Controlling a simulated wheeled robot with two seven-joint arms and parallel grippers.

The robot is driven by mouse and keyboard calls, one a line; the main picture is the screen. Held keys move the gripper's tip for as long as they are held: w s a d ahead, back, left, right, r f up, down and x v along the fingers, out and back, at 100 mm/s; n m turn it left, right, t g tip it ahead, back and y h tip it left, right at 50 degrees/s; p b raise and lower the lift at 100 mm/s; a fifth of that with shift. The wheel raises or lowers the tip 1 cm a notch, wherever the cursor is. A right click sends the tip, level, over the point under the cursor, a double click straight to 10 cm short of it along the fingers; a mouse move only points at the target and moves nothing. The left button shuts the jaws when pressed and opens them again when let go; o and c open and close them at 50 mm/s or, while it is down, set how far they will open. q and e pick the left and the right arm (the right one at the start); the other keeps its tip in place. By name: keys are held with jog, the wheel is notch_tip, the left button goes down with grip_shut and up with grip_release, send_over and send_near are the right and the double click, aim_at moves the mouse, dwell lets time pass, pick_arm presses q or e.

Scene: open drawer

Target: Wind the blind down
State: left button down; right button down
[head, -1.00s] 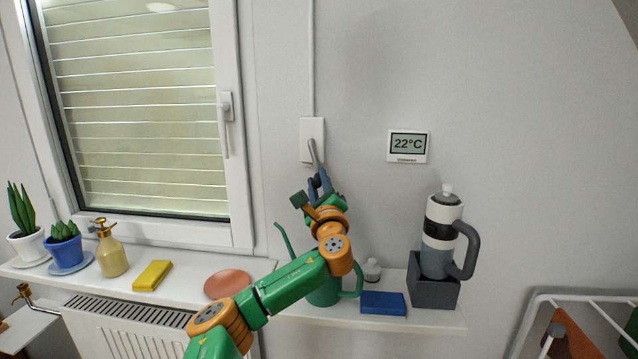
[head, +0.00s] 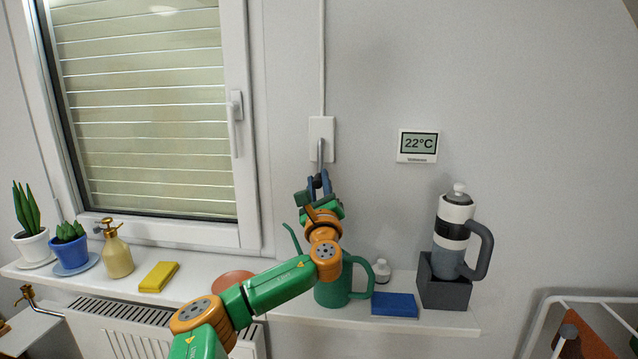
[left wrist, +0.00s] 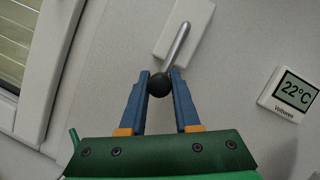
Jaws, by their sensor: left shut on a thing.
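The blind (head: 150,110) hangs behind the window with its pale slats spread over the visible pane. A white winder box (head: 322,133) is fixed to the wall right of the window, with a strap or cord cover running up from it. Its grey metal crank (left wrist: 178,45) ends in a dark round knob (left wrist: 159,84), which shows best in the left wrist view. My left gripper (head: 319,180) is below the box, its blue fingers closed on the knob from both sides. My right gripper is not in view.
The sill below holds a green watering can (head: 331,290), a blue block (head: 395,305), a grey-and-white flask (head: 453,235) in a dark holder, a yellow block (head: 159,277), a brass sprayer (head: 117,255) and potted plants. A thermostat (head: 417,146) hangs to the right.

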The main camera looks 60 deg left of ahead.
pick_arm(q)
jog(key=shift+s+r, duration=0.1)
jog(key=shift+r, duration=0.25)
jog(key=c, duration=0.8)
grip_release()
jog(key=shift+o, duration=0.9)
jog(key=shift+a+f, duration=0.15)
jog(key=shift+f, duration=0.1)
jog(key=shift+f, duration=0.1)
jog(key=b+v, duration=0.5)
jog(key=v, duration=0.2)
